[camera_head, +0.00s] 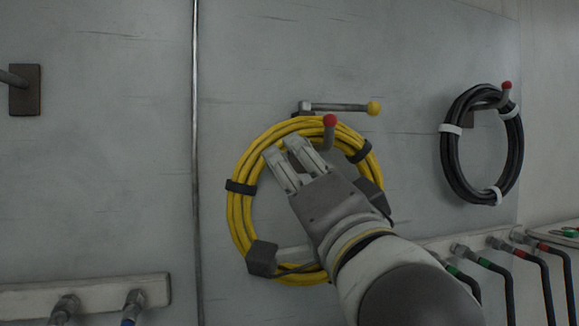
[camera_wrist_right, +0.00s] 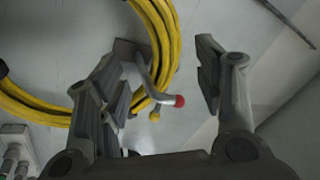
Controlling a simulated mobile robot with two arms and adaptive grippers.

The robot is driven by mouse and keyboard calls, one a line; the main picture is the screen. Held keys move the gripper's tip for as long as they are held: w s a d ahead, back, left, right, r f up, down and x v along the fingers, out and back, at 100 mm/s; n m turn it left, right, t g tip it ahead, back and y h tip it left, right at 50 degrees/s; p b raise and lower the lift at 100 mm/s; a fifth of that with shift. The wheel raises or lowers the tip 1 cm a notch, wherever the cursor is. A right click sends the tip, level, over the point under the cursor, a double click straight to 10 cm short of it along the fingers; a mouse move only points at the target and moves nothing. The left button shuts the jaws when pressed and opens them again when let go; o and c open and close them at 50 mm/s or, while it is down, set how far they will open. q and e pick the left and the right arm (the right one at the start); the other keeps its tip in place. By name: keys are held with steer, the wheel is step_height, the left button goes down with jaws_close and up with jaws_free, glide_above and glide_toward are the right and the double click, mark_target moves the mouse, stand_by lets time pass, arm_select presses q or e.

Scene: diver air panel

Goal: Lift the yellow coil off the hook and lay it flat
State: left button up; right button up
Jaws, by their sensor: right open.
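The yellow coil (camera_head: 234,215) hangs upright against the grey panel, with dark bands around it. Its top passes over a grey hook with a red tip (camera_head: 330,120). My right gripper (camera_head: 284,150) is open and empty in front of the coil, left of and below the red tip, and hides part of the coil. In the right wrist view the coil (camera_wrist_right: 155,35) runs past the left finger, and the hook with its red tip (camera_wrist_right: 180,101) shows between the spread fingers. I cannot tell whether a finger touches the coil. My left gripper is not in view.
A lever with a yellow knob (camera_head: 374,108) sticks out just above the coil. A black coil (camera_head: 449,165) hangs on another red-tipped hook at the right. Hose fittings line a ledge at the lower right, and a pale rail (camera_head: 90,295) is at the lower left.

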mark_target(278, 143)
steer(key=p+x, duration=0.2)
steer(key=x, duration=0.2)
steer(key=r+p+x, duration=0.1)
steer(key=p+x, duration=0.1)
steer(key=x, duration=0.1)
steer(key=shift+w+r, duration=0.15)
steer(key=shift+w, duration=0.05)
steer(key=shift+x, duration=1.6)
arm_select(q)
step_height(278, 143, up, 4)
steer(key=shift+w+r, duration=0.1)
steer(key=shift+r, duration=0.15)
arm_select(e)
steer(key=shift+a, duration=0.1)
steer(key=shift+c, duration=0.2)
